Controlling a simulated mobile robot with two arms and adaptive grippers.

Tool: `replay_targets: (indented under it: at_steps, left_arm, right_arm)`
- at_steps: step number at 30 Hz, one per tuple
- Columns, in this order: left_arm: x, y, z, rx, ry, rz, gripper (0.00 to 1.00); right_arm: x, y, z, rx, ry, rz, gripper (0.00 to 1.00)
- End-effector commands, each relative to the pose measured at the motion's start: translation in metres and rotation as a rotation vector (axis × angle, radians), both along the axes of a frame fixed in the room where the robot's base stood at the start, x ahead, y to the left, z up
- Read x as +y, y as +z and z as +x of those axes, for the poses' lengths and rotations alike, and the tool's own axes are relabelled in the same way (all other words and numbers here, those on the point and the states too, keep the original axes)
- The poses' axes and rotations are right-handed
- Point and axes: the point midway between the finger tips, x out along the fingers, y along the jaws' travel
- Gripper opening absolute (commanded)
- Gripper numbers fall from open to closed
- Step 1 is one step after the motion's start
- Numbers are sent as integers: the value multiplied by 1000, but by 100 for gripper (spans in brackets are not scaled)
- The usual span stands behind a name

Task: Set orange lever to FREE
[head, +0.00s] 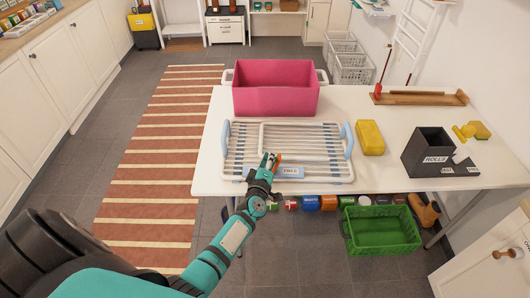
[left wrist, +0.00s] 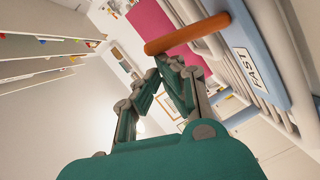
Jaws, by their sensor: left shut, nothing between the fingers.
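A white slatted shoe rack (head: 240,150) with light blue end parts lies flat on the white table. The orange lever (left wrist: 187,33) crosses the top of the left wrist view, beside a blue rack part. A small orange bit of it (head: 278,158) shows in the head view. A label reading FREE (head: 291,171) is on the rack's near edge; a label reading FAST (left wrist: 255,68) shows in the left wrist view. My left gripper (head: 269,158) is shut and empty, its tips (left wrist: 168,62) right by the lever. Contact cannot be told. My right gripper is out of view.
A pink bin (head: 275,88) stands behind the rack on the white table (head: 385,100). A yellow block (head: 369,138) and a dark box (head: 428,152) are to the right. A green crate (head: 381,231) and several small items are below the table's front.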

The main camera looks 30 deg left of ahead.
Motion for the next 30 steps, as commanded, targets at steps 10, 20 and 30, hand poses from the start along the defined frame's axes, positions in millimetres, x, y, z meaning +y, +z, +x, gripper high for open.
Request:
replay_targets:
  at_steps: [10,20,30]
  left_arm:
    - [-10,1,5,20,-1,35,0]
    - [-11,1,6,19,-1,33,0]
    - [-12,1,6,18,-1,32,0]
  right_arm:
    - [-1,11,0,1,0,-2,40]
    - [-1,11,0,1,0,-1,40]
    - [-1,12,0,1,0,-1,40]
